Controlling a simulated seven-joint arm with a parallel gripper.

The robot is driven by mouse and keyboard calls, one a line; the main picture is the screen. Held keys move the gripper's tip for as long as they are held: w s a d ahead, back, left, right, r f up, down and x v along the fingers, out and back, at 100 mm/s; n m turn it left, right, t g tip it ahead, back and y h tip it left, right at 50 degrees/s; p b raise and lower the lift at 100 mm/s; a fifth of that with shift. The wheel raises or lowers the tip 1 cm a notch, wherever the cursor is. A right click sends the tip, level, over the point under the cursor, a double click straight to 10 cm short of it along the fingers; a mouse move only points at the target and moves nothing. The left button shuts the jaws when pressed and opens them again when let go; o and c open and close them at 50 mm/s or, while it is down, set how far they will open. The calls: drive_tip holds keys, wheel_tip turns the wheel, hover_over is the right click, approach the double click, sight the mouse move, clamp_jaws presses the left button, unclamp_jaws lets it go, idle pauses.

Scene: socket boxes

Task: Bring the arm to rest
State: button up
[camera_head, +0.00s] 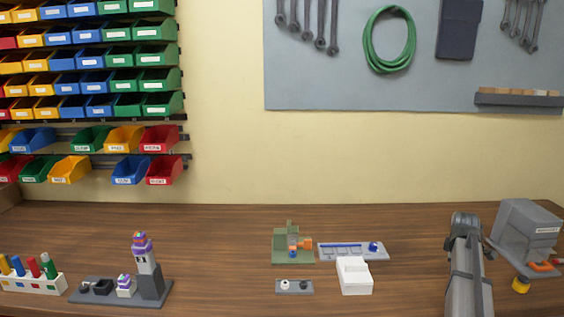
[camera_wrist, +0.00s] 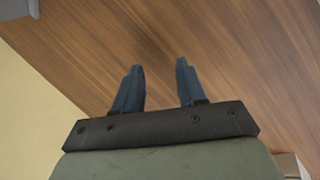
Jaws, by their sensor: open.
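My gripper (camera_wrist: 159,68) shows in the wrist view with its two blue-grey fingers apart and nothing between them. Beyond the fingers is bare brown wooden table (camera_wrist: 160,30). In the head view my arm stands at the right of the table, and its links hide the gripper there.
Near my arm stand a grey box (camera_head: 527,230) and a yellow knob (camera_head: 521,285). Mid-table are a green fixture (camera_head: 288,257), a grey tray (camera_head: 345,256), a white box (camera_head: 354,276) and a small grey plate (camera_head: 294,291). A grey tower (camera_head: 149,280) and a white peg rack (camera_head: 33,283) stand left.

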drive_tip(key=s+d+f+m+h, duration=0.2)
drive_tip(key=s+d+f, duration=0.2)
drive_tip(key=s+d, duration=0.7)
drive_tip(key=s+d+f+m+h, duration=0.1)
drive_tip(key=s+d+f, duration=0.2)
drive_tip(key=s+d, duration=0.75)
drive_tip(key=s+a+f+m+g+y, duration=0.2)
drive_tip(key=a+f+m+g+y, duration=0.25)
drive_tip(key=a+f, duration=2.8)
drive_tip(key=s+a+f+g+y, duration=0.1)
drive_tip(key=s+a+f, duration=0.3)
drive_tip(key=a, duration=0.5)
drive_tip(key=s+a+f+g+y, duration=0.1)
drive_tip(key=s+a+f, duration=0.1)
drive_tip(key=s+a, duration=0.55)
drive_tip(key=s+a+f+m+g, duration=0.2)
drive_tip(key=s+a+g, duration=0.1)
drive_tip(key=s+a, duration=0.9)
drive_tip(key=shift+s+a+f+m+g, duration=0.2)
drive_tip(key=shift+s+a+m+g, duration=0.2)
drive_tip(key=shift+s, duration=0.45)
